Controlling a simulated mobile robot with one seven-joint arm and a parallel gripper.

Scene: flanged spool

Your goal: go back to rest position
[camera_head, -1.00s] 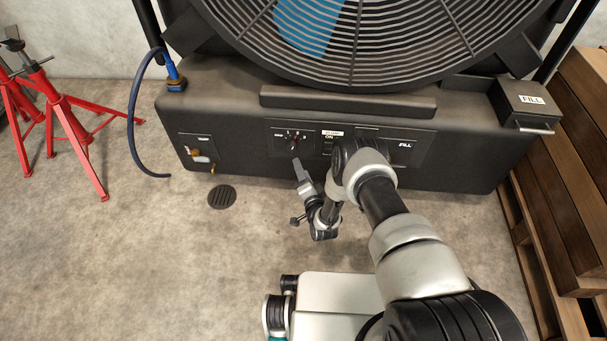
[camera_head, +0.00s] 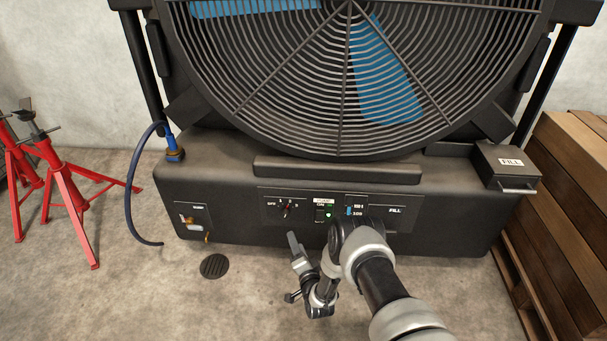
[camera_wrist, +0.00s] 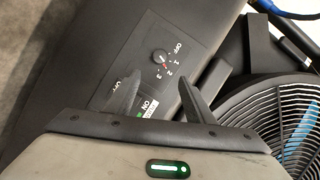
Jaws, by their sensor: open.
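My gripper (camera_head: 293,246) hangs in front of the lower panel of a large black fan unit (camera_head: 230,180), apart from it in the head view. In the wrist view my gripper's two fingers (camera_wrist: 158,98) are spread apart with nothing between them. Beyond the fingertips is a rotary knob (camera_wrist: 160,57) with OFF, 1, 2 and 3 marks; it also shows in the head view (camera_head: 287,210). To its right is an ON switch (camera_head: 325,215) with a small light spot, and beside that a small blue switch (camera_head: 349,211). My arm hides part of the panel's right side.
Red jack stands (camera_head: 70,190) are at the left. A floor drain (camera_head: 214,266) lies in front. Wooden pallets (camera_head: 565,190) stand at the right.

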